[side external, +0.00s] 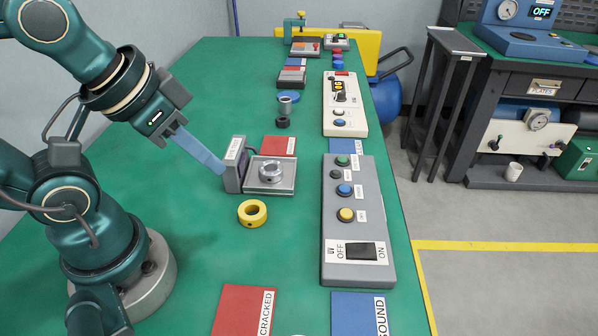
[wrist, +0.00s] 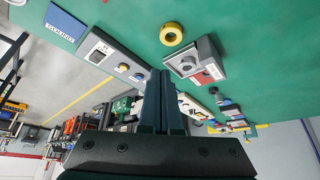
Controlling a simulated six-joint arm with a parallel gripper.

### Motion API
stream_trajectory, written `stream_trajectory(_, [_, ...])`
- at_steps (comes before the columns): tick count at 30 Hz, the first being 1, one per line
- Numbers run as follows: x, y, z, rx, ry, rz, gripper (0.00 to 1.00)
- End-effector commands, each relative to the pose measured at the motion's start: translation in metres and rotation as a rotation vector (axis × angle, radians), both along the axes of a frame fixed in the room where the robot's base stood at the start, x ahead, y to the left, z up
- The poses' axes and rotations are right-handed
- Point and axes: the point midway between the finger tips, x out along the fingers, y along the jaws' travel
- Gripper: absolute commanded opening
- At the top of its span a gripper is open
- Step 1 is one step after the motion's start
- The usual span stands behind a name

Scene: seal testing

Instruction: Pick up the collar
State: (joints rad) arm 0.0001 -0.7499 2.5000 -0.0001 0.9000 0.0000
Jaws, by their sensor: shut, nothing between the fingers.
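A yellow ring-shaped collar (side external: 241,215) lies flat on the green table in front of a grey fixture (side external: 284,189). It also shows in the wrist view (wrist: 171,41). A grey metal collar (side external: 271,175) sits in the fixture, and it shows in the wrist view (wrist: 186,67) too. My gripper (side external: 221,171) is shut and empty, its long blue fingers pointing down to the right. The fingertips appear just left of the fixture's upright block, above and left of the yellow collar. I cannot tell whether they touch the block.
A grey switch box (side external: 330,225) with several buttons stands right of the fixture. A red CRACKED plate (side external: 240,312) and a blue SOUND plate (side external: 355,315) lie at the front. Small dark and grey cylinders (side external: 284,107) stand behind the fixture. The table around the yellow collar is clear.

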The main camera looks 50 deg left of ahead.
Motion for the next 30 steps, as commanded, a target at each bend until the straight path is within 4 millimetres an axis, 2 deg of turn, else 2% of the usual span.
stream_trajectory(6, [0.0, 0.0, 0.0, 0.0, 0.0, 0.0, 0.0])
stream_trajectory(12, [0.0, 0.0, 0.0, 0.0, 0.0, 0.0, 0.74])
stream_trajectory(23, [-0.002, 0.001, -0.001, 0.016, 0.01, -0.021, 0.74])
stream_trajectory(26, [-0.003, 0.013, 0.002, 0.111, 0.021, -0.079, 0.74])
stream_trajectory(30, [0.002, 0.037, 0.003, 0.292, 0.125, -0.2, 0.74])
